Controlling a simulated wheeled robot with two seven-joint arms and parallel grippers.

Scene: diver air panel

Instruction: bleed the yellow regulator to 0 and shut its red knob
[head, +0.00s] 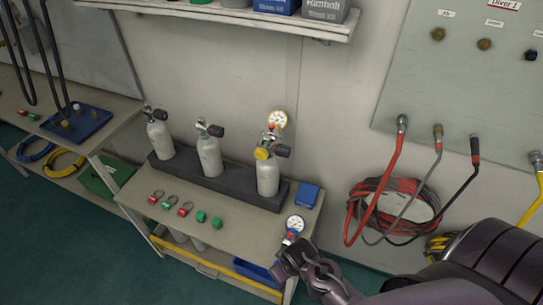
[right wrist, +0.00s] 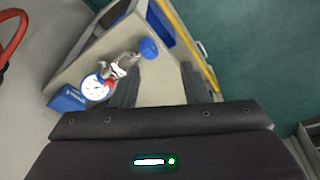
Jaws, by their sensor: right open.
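The yellow regulator (head: 264,153) sits on top of the right-hand grey cylinder (head: 268,178), with a round white gauge (head: 277,120) above it. A red part shows below that gauge, but it is too small to identify as the knob. A second white gauge (head: 295,224), also in the right wrist view (right wrist: 97,88), stands at the bench's right end with a red part and a blue knob (right wrist: 148,48) beside it. My right gripper (head: 287,258) is by this second gauge, away from the yellow regulator. Its fingers (right wrist: 158,88) are apart, with nothing between the tips. The needles are unreadable.
Two more cylinders (head: 209,155) stand in the black rack (head: 222,180). Several red and green fittings and a blue box (head: 308,195) lie on the bench (head: 133,196). Hoses (head: 392,190) hang from the wall panel (head: 455,75) at right. A shelf (head: 225,14) overhangs above.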

